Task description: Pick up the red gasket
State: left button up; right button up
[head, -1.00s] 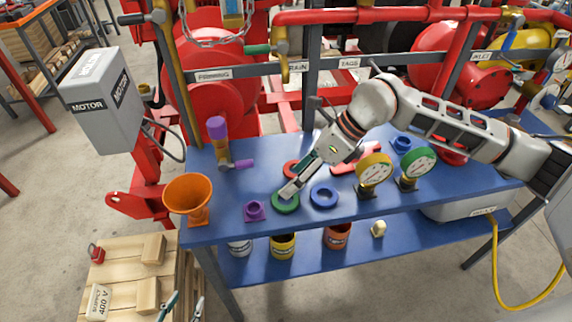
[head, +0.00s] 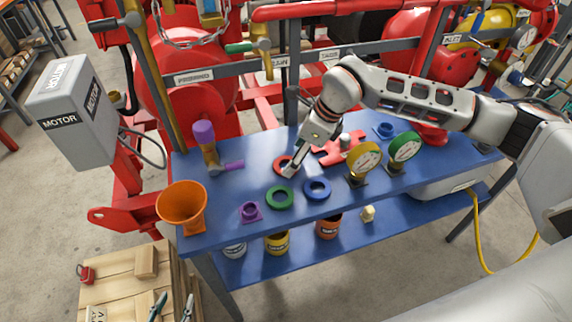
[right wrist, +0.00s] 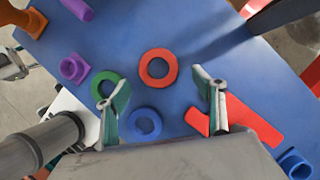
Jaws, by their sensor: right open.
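The red gasket (head: 276,165) is a flat ring lying on the blue bench, partly hidden in the head view by my right gripper (head: 290,168). In the right wrist view the gasket (right wrist: 145,75) is fully visible, ahead of the fingertips and roughly centred between them. My right gripper (right wrist: 161,95) is open and empty, above the bench. My left gripper (head: 172,303) shows only its two separated fingers at the bottom left, over the wooden pallet; it is open and empty.
A green ring (head: 270,200) and a blue ring (head: 309,192) lie nearest the gasket. A red flat part (right wrist: 257,124) lies to the right. Two gauges (head: 364,163) (head: 404,150), an orange funnel (head: 182,203) and a purple part (head: 249,212) stand on the blue bench (head: 335,222).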

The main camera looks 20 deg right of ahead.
jog(key=x, duration=0.3)
jog(key=c, duration=1.2)
